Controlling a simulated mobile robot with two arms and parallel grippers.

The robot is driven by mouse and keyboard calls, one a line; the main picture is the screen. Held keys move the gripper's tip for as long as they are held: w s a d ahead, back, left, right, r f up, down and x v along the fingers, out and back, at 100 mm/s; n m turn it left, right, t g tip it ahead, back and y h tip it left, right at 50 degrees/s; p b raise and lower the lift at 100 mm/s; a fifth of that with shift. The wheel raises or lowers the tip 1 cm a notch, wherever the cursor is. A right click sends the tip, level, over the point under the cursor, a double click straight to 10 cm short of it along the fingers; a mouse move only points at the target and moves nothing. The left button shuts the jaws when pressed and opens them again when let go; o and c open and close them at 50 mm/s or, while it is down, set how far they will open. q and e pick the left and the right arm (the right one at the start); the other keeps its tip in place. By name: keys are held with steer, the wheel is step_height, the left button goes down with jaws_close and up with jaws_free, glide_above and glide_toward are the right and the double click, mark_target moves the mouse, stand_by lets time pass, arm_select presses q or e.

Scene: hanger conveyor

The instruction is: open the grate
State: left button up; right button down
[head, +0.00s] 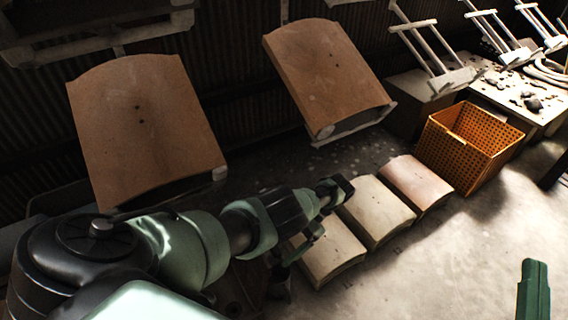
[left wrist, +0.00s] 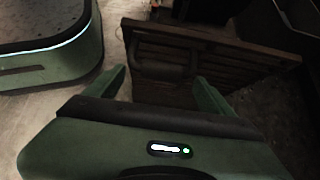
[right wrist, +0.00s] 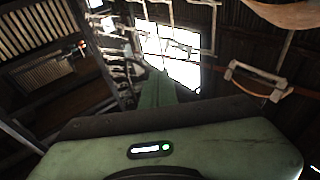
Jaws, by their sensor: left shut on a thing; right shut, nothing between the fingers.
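The grate (left wrist: 235,62), a dark slatted wooden panel, lies in front of my left gripper (left wrist: 160,90) in the left wrist view. A dark bar like a handle (left wrist: 165,69) is at its near left part, between my left fingers. The fingers stand apart on either side and are shut on this handle; the exact contact is dim. In the head view my left arm hides most of this area, and the left fingers cannot be made out. My right gripper (head: 533,285) is shut and empty, pointing up at the lower right; its joined fingers also show in the right wrist view (right wrist: 160,88).
Wooden seat panels (head: 150,125) hang in a row along the dark corrugated wall. Several curved panels (head: 372,212) lie on the floor beyond my left arm. An orange perforated crate (head: 465,150) stands beside them, before a cluttered table (head: 500,97).

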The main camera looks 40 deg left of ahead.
arm_select(q)
steer(key=shift+s+f, duration=0.2)
steer(key=shift+f, duration=0.1)
arm_select(e)
steer(key=shift+r, duration=0.45)
